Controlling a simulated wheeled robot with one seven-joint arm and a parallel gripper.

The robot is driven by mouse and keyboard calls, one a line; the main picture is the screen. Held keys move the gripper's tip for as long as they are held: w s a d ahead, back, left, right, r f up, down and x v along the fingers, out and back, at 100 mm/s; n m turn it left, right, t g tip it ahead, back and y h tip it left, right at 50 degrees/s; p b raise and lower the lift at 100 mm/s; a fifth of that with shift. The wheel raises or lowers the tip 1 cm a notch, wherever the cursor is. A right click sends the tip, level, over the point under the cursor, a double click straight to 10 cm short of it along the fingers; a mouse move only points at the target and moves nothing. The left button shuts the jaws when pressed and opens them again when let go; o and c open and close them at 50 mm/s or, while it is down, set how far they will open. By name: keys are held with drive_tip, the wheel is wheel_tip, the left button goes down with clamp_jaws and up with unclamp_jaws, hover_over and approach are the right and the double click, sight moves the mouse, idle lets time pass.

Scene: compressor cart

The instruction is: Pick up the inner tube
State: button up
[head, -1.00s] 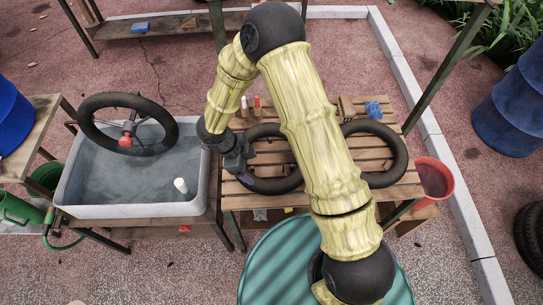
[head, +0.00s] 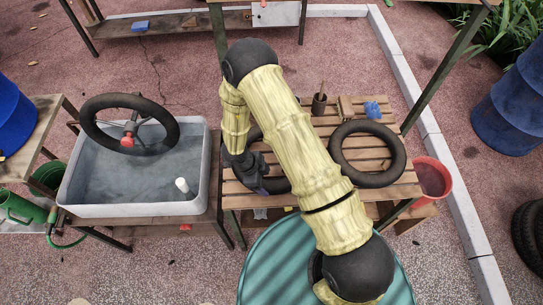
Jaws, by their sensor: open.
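One black inner tube (head: 367,154) lies flat on the right part of the slatted wooden table (head: 318,196), in full view. A second black inner tube (head: 278,186) lies on the left part of that table, mostly hidden behind my arm and gripper. My gripper (head: 262,188) is open and points down at the near left part of this second tube. I cannot tell whether the fingers touch it or straddle it. A third black ring (head: 103,100) sits tilted on a stand with a red knob over the grey water tub.
The grey water tub (head: 75,209) stands left of the table, with a white cylinder (head: 183,186) in it. A dark cup (head: 319,104) and a blue item (head: 372,109) are at the table's back. A red bucket (head: 434,178) stands right; a teal drum (head: 275,258) is in front.

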sight(268, 184)
drive_tip(key=shift+p+x, duration=1.1)
drive_tip(key=shift+x, duration=1.5)
drive_tip(key=shift+w+a, duration=0.1)
drive_tip(key=shift+a, duration=0.05)
drive_tip(key=c, duration=1)
